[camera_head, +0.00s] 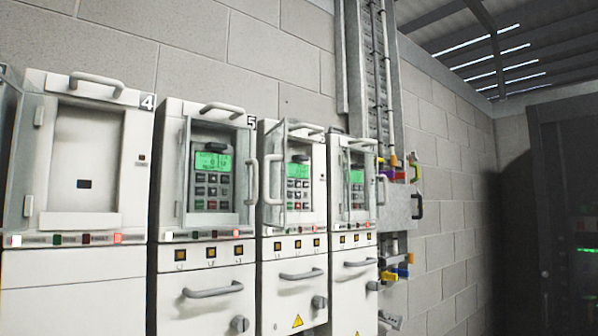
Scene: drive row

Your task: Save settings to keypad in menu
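Several white drive cabinets stand in a row along the wall. The cabinet marked 5 (203,270) holds a keypad (212,172) with a lit green screen and several buttons. The rightmost cabinet has another keypad (357,187) with a green screen. The cabinet marked 4 (85,160) has an empty recess with a small dark slot and no keypad. The screen text is too small to read. My gripper is not in view.
A grey metal rack (397,200) with colored locks and tags hangs on the block wall right of the cabinets. A dark cabinet (562,200) stands at the far right. Door handles stick out from the drives. Red lights glow on the strips below the recesses.

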